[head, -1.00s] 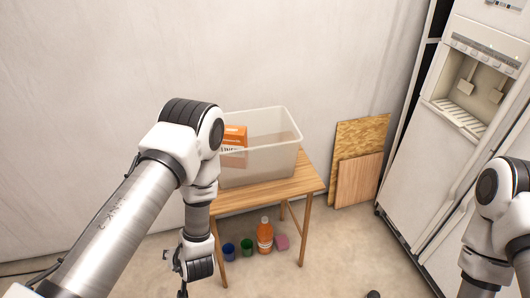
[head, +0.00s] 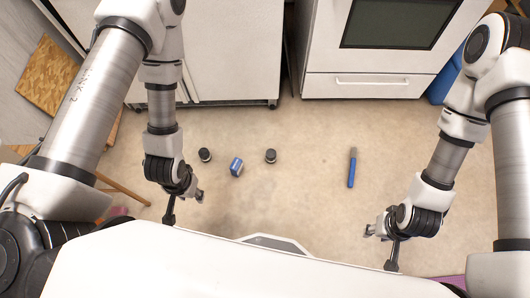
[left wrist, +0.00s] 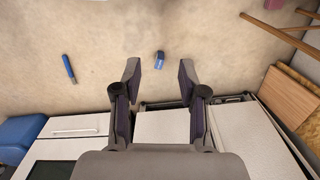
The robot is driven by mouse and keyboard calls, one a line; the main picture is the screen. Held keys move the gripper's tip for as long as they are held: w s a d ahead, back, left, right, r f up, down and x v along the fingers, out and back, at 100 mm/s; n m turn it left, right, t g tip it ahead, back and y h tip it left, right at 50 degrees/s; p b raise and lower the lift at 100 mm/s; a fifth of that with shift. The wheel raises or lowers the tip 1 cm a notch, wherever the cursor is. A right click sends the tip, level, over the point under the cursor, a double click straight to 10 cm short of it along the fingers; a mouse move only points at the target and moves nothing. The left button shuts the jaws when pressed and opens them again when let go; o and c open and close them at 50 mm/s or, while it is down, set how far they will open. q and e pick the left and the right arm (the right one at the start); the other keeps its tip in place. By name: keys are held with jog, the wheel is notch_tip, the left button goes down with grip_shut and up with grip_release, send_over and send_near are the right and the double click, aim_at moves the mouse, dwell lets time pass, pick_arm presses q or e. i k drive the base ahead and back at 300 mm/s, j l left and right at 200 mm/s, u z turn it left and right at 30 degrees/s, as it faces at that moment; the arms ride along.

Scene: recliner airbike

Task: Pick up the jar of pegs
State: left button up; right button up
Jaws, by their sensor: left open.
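I cannot make out a jar of pegs for certain. A small blue object (head: 236,167) lies on the floor, with a dark round-topped object (head: 204,155) to its left and another (head: 270,156) to its right; they are too small to identify. My left gripper (head: 184,208) is open and empty, left of and nearer than these. In the left wrist view the blue object (left wrist: 159,59) shows between its spread fingers (left wrist: 158,80), well beyond them. My right gripper (head: 380,249) has its fingers spread, with nothing between them, at the right.
A blue-handled tool (head: 351,168) lies on the floor to the right. A white fridge (head: 235,50) and a white oven (head: 390,50) stand at the back. Wooden table legs (head: 122,188) and boards (head: 45,75) are at the left. The middle floor is mostly clear.

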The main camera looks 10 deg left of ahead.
aim_at(271, 157)
jog(key=k+j, duration=0.15)
jog(key=j, duration=0.2)
jog(key=k+j, duration=0.15)
jog(key=j, duration=0.2)
jog(key=i+l+u, duration=0.1)
jog(key=i+l, duration=0.15)
jog(key=i+l+u, duration=0.1)
jog(key=i+l, duration=0.15)
jog(key=i+l+u, duration=0.1)
jog(key=l, duration=0.35)
jog(key=i+l+u, duration=0.1)
jog(key=i+l, duration=0.2)
jog(key=i+l+u, duration=0.1)
jog(key=l, duration=0.35)
jog(key=i, duration=0.1)
